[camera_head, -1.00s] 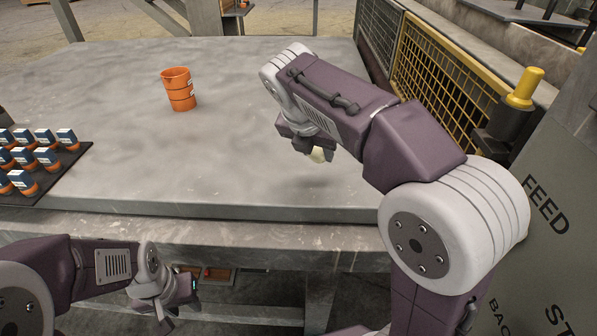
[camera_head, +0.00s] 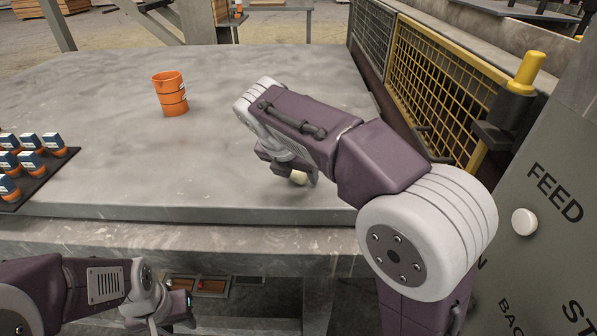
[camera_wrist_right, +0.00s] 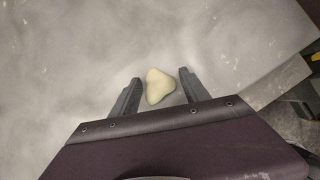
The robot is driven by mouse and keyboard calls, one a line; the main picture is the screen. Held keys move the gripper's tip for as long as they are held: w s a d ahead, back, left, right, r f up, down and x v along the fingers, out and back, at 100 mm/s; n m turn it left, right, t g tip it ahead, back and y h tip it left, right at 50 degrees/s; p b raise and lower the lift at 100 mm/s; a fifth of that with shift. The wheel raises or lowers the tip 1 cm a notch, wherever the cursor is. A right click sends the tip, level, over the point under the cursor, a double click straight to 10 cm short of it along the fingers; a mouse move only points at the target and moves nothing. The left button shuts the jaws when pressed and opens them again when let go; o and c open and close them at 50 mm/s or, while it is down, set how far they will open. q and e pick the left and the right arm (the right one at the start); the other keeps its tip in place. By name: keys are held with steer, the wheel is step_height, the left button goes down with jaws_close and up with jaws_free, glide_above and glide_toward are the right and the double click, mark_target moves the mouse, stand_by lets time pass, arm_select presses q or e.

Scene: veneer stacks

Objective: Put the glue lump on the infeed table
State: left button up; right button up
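The pale cream glue lump (camera_head: 298,178) is at the surface of the grey infeed table (camera_head: 220,150), towards its front right. It also shows in the right wrist view (camera_wrist_right: 160,87), between the two fingers with a gap on each side. My right gripper (camera_head: 290,176) is low over the table around the lump, and its fingers are open in the right wrist view (camera_wrist_right: 158,88). The arm hides part of the lump's surroundings in the head view. My left gripper (camera_head: 168,322) is low in front of the table edge; its fingers are too unclear to read.
An orange cup (camera_head: 170,94) stands at the back left of the table. A dark tray (camera_head: 62,164) with several blue-and-orange items lies at the left edge. A yellow mesh guard (camera_head: 440,95) and a grey panel marked FEED (camera_head: 555,165) border the right. The table's middle is clear.

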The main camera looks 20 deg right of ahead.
steer(key=p+v, duration=0.5)
steer(key=v, duration=0.7)
steer(key=shift+p, duration=0.3)
steer(key=shift+r, duration=0.15)
